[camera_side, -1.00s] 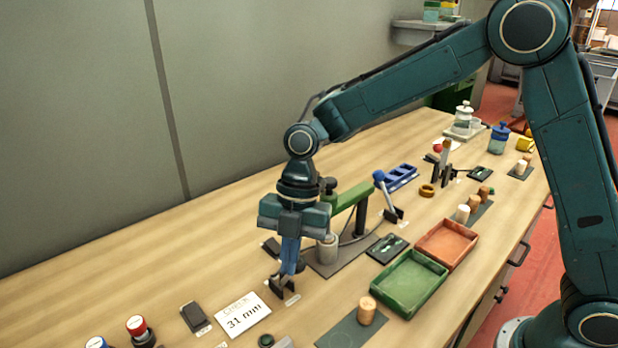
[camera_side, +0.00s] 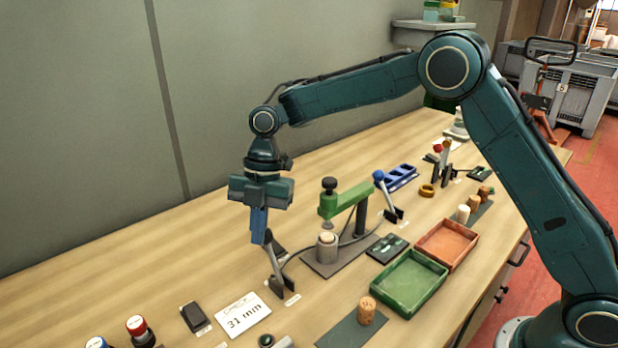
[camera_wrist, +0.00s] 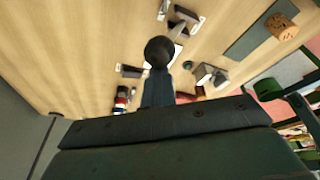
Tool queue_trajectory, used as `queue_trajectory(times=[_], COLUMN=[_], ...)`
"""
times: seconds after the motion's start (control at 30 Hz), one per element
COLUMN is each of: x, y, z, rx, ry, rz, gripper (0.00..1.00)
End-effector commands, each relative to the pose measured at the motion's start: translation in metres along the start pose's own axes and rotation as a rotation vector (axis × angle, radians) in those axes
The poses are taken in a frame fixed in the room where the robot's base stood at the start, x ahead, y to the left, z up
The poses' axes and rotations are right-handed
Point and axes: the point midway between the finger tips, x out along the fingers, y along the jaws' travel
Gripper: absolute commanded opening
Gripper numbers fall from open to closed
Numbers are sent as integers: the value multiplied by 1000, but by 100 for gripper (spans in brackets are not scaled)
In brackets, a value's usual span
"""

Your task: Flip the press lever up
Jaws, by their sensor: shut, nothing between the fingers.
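A lever in a small black bracket (camera_side: 277,283) stands at the front left of the green press (camera_side: 345,199). Its grey rod (camera_side: 271,258) leans up and left towards my fingertips. In the wrist view its round dark knob (camera_wrist: 158,51) is right at the fingertips and partly covers them. In the side view I cannot clearly make out the knob beside the fingers. My gripper (camera_side: 259,241) points down, shut and empty, at the upper end of the rod; its shut fingers also show in the wrist view (camera_wrist: 156,88). Whether they touch the knob is unclear.
A second lever with a blue knob (camera_side: 379,176) stands right of the press. A card reading "31 mm" (camera_side: 243,315) and a dark block (camera_side: 195,317) lie in front. Green (camera_side: 409,282) and orange (camera_side: 447,243) trays are at the right. The back left of the table is clear.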

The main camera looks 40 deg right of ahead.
Motion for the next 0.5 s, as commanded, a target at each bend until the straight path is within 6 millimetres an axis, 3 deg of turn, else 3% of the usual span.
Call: queue_trajectory(times=[0.5], x=[-12], y=[1], z=[-4], rx=[-3], ry=[-1], rz=[5], gripper=[0])
